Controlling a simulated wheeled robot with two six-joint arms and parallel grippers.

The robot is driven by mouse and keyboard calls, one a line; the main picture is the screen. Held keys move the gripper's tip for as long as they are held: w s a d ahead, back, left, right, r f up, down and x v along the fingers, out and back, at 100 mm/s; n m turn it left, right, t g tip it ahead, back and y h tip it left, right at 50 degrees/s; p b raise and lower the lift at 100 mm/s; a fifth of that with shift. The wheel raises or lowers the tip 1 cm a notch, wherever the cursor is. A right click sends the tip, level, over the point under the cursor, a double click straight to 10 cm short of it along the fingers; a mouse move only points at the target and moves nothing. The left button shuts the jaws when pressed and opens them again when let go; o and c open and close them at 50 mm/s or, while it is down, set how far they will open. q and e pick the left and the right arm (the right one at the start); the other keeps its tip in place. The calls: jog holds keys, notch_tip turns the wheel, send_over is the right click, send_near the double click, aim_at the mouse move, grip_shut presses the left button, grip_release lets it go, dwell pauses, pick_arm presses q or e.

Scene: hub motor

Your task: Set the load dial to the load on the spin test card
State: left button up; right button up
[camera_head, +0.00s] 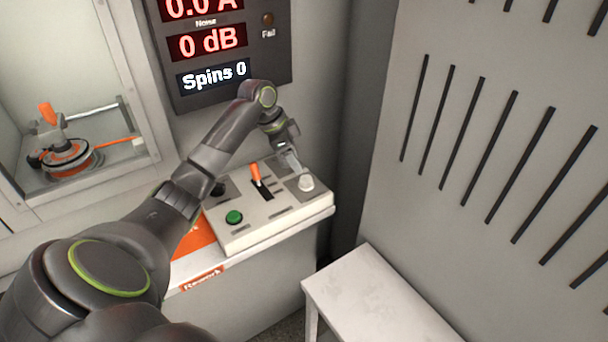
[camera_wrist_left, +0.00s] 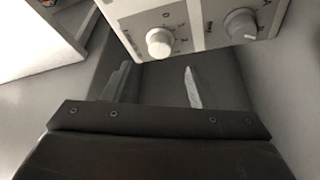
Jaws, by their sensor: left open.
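A pale control box (camera_head: 265,232) stands on a ledge below the display panel. It carries a white round dial (camera_head: 306,183) at its right end. The wrist view shows this white dial (camera_wrist_left: 159,42) and a grey dial (camera_wrist_left: 240,24), each with small marks around it; I cannot read which is the load dial. My left gripper (camera_head: 294,160) is just above and beside the white dial. Its two fingers are apart and empty in the wrist view (camera_wrist_left: 157,82), with the white dial beyond the gap between them. No spin test card can be made out. My right gripper is not in view.
The box also has an orange lever (camera_head: 255,172), a green button (camera_head: 234,217) and a dark knob (camera_head: 217,189). The display (camera_head: 213,75) reads "0 dB" and "Spins 0". An orange-and-grey motor (camera_head: 66,157) sits in the left enclosure. A white table (camera_head: 370,295) and slotted wall (camera_head: 490,150) are right.

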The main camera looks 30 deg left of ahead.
aim_at(306, 178)
pick_arm(q)
jog(key=x, duration=0.6)
jog(key=shift+d+f, duration=0.1)
jog(key=shift+w+d+f, duration=0.15)
jog(key=shift+f, duration=0.35)
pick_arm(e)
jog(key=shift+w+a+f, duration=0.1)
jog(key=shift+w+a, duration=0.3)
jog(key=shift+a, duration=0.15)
pick_arm(q)
jog(key=c, duration=1)
jog(key=shift+o, duration=0.2)
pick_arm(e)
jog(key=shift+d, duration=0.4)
